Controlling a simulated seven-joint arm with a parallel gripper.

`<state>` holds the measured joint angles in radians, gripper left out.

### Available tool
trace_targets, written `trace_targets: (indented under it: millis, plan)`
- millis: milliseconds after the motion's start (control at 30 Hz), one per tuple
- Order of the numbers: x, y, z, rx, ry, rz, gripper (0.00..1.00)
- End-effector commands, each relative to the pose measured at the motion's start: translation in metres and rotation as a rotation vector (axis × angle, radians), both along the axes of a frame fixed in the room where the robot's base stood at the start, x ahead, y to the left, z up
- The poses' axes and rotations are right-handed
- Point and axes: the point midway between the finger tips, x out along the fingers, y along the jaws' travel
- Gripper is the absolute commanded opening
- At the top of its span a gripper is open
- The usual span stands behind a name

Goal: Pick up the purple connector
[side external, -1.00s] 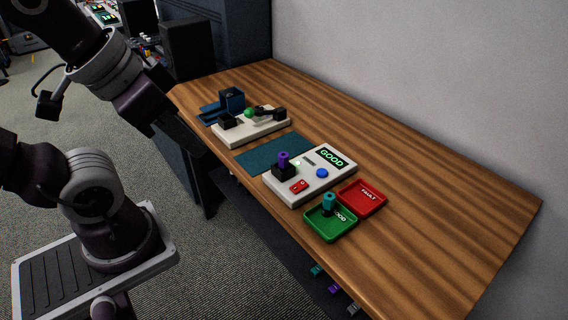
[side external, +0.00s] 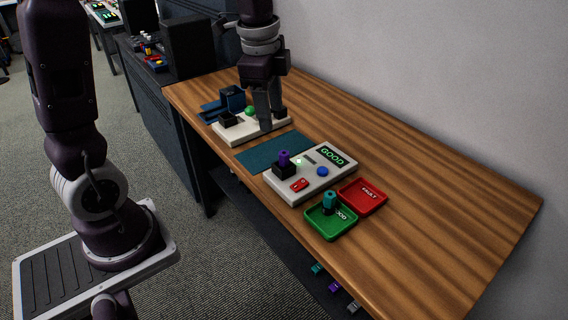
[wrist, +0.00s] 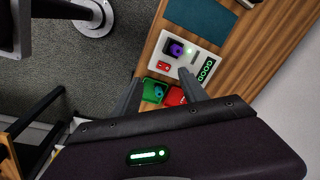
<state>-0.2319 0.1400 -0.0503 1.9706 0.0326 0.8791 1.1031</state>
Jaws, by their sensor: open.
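The purple connector (side external: 284,158) stands upright in a black socket (side external: 284,170) at the left of the white tester box (side external: 322,176). The tester's display reads GOOD in green. In the wrist view the purple connector (wrist: 175,49) shows from above, beyond the fingertips. My gripper (side external: 267,128) is open and empty. It points down above the table by the white fixture at the back, left of and behind the purple connector and apart from it. In the wrist view the two fingers (wrist: 158,88) stand well apart.
A green tray (side external: 330,232) holds a teal connector (side external: 329,202). A red FAULT tray (side external: 363,208) is empty beside it. A teal mat (side external: 273,151) lies between the tester and the white fixture (side external: 226,135) with a green ball. The table's right side is clear.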

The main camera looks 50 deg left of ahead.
Motion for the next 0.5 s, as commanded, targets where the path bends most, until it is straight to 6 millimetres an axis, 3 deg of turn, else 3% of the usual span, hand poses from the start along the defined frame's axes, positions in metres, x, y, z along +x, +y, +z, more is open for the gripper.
trace_targets:
  millis: [33, 100, 200, 500]
  plan:
    - [0.019, 0.013, -0.023, 0.001, 0.052, -0.094, 0.51]
    - [0.039, 0.028, -0.05, -0.001, 0.1, -0.231, 0.51]
    - [0.054, 0.041, -0.078, -0.01, 0.14, -0.358, 0.51]
    - [0.06, 0.042, -0.122, -0.016, 0.157, -0.42, 0.51]
